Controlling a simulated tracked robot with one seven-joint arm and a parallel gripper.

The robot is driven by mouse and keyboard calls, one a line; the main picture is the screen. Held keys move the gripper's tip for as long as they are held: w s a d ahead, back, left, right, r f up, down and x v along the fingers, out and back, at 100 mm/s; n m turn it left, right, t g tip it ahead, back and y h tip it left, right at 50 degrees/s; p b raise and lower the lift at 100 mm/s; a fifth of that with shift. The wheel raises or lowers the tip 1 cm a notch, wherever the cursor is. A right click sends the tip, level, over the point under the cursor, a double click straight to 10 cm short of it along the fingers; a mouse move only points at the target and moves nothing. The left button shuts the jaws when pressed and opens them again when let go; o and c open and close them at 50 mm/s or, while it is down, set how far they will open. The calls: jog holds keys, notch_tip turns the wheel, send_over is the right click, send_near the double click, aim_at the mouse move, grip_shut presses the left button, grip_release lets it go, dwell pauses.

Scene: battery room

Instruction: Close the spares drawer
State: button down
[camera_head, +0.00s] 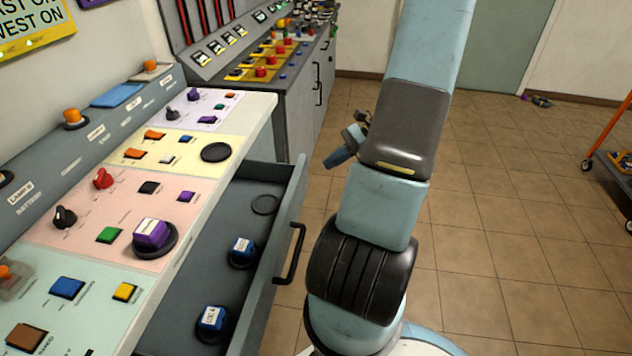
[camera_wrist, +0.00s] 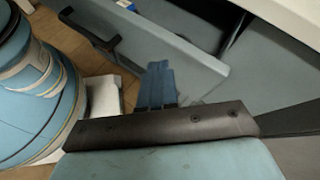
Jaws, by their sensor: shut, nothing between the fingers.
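The spares drawer (camera_head: 283,225) stands pulled out from under the sloping console, with a dark handle (camera_head: 291,253) on its outer face. Inside lie two blue-and-white lidded items (camera_head: 242,248) on dark round bases and one empty ring (camera_head: 265,204). In the wrist view the drawer's front panel (camera_wrist: 165,42) and handle (camera_wrist: 92,32) show beyond my gripper. My gripper (camera_wrist: 159,72) is shut and empty, its blue fingers close to the outer side of the panel; I cannot tell whether they touch. In the head view my gripper (camera_head: 336,157) is partly hidden behind my arm.
The console top (camera_head: 110,210) carries coloured buttons and knobs above the drawer. A second grey console (camera_head: 275,80) stands behind. An orange cart (camera_head: 610,160) is at the right edge. The tiled floor (camera_head: 490,240) right of my arm is clear.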

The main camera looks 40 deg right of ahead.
aim_at(306, 180)
jog(key=s+d+f+m+t, duration=0.4)
jog(key=d+f+m+t, duration=0.4)
jog(key=f+m+t, duration=0.25)
jog(key=shift+n+g+y, duration=0.35)
jog(key=shift+n+y, duration=0.05)
jog(key=shift+n, duration=0.05)
jog(key=x, duration=0.9)
jog(key=f+x, duration=0.1)
jog(key=x, duration=0.4)
jog(key=shift+w+d, duration=0.2)
